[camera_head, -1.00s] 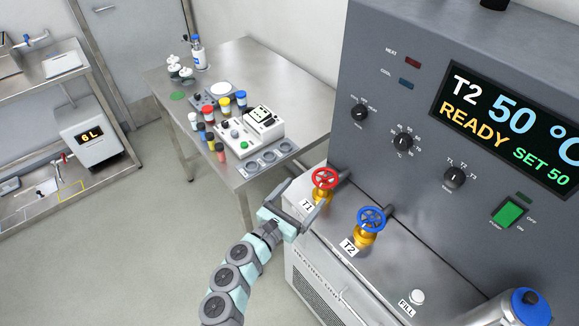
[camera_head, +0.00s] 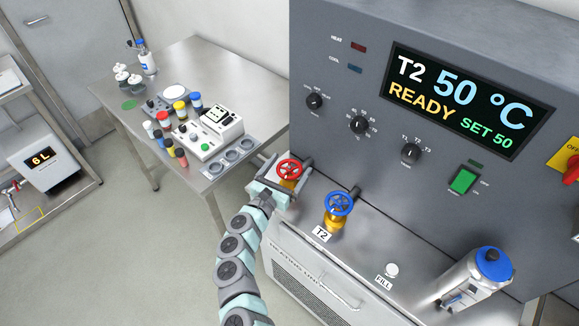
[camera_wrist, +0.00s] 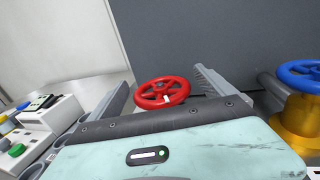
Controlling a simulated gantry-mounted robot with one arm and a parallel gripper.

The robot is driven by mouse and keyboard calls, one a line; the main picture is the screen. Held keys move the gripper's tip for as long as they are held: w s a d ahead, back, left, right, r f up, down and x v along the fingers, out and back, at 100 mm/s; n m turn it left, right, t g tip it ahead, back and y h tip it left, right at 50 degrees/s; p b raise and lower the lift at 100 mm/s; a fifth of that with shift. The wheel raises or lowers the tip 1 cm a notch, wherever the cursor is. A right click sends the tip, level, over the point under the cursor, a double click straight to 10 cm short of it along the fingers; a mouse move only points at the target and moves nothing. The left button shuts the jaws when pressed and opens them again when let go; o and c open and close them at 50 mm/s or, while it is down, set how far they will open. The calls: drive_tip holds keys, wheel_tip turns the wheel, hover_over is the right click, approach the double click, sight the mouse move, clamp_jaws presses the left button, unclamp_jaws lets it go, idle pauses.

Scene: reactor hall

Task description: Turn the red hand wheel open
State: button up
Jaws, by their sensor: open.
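The red hand wheel (camera_head: 289,169) sits on a brass valve at the left end of the heating unit's steel ledge. My gripper (camera_head: 282,172) is open, with one finger on each side of the wheel; in the wrist view the gripper (camera_wrist: 160,95) shows clear gaps beside the rim. I cannot tell whether a finger touches the valve. The T1 label is hidden behind my gripper.
A blue hand wheel (camera_head: 339,204) on a brass valve stands close to the right, behind the T2 label (camera_head: 322,234). The grey control panel (camera_head: 330,135) rises right behind both valves. A bench (camera_head: 225,185) with jars and an instrument stands to the left.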

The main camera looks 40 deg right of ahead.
drive_tip(key=shift+d, duration=0.2)
drive_tip(key=shift+c, duration=0.2)
drive_tip(key=c, duration=1.3)
